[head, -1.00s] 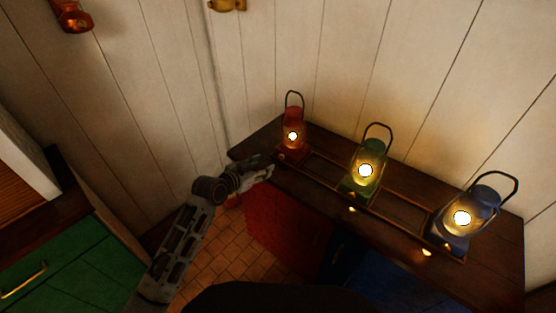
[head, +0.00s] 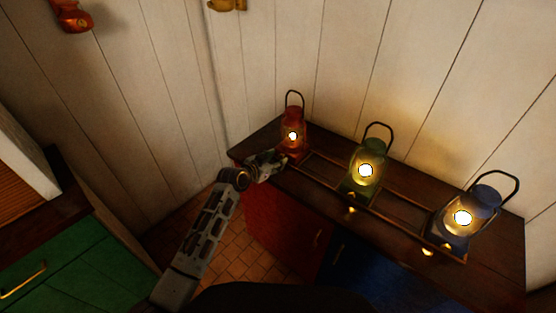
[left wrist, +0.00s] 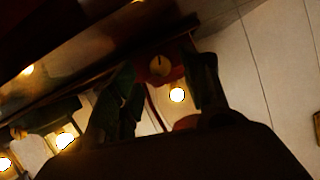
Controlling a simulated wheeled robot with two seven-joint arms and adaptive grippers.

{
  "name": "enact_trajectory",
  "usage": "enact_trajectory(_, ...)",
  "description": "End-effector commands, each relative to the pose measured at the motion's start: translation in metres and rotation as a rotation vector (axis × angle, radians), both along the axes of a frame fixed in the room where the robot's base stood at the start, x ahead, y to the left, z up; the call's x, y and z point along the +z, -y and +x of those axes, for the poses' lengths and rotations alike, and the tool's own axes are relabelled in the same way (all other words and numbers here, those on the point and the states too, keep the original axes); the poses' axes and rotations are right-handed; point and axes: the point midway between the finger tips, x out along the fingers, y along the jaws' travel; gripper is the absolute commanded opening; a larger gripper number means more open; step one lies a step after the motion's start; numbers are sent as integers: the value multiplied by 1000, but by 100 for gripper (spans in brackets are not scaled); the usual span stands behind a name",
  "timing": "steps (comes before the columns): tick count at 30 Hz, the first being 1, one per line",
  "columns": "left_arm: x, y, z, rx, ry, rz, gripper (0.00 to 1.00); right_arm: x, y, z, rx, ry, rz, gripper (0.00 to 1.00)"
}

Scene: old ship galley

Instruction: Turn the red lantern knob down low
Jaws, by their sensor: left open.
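The red lantern (head: 293,127) stands lit at the far left end of the dark wooden counter, its handle raised. My left gripper (head: 284,158) is at the front of its base, and the fingers hide the knob in the head view. In the left wrist view the round brass knob (left wrist: 160,66) shows on the red base, with a dark line across its face. The fingers of my left gripper (left wrist: 166,88) stand apart on either side of it, open and holding nothing. Whether a fingertip touches the base, I cannot tell. My right gripper is out of view.
A lit green lantern (head: 367,163) and a lit blue lantern (head: 470,217) stand farther right along a low rail (head: 400,220). Brass knobs show on their fronts. A plank wall (head: 340,60) rises behind. Red and blue cabinet doors lie below the counter.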

Motion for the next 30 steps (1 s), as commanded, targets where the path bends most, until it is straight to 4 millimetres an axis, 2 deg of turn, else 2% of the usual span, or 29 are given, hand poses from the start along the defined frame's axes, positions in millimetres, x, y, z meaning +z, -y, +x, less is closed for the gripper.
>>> enact_trajectory(9,-8,10,16,1,0,-1,46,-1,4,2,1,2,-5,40)
enact_trajectory(22,-9,11,19,1,0,0,46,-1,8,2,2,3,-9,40)
enact_trajectory(30,-9,11,19,1,0,0,12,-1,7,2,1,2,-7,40)
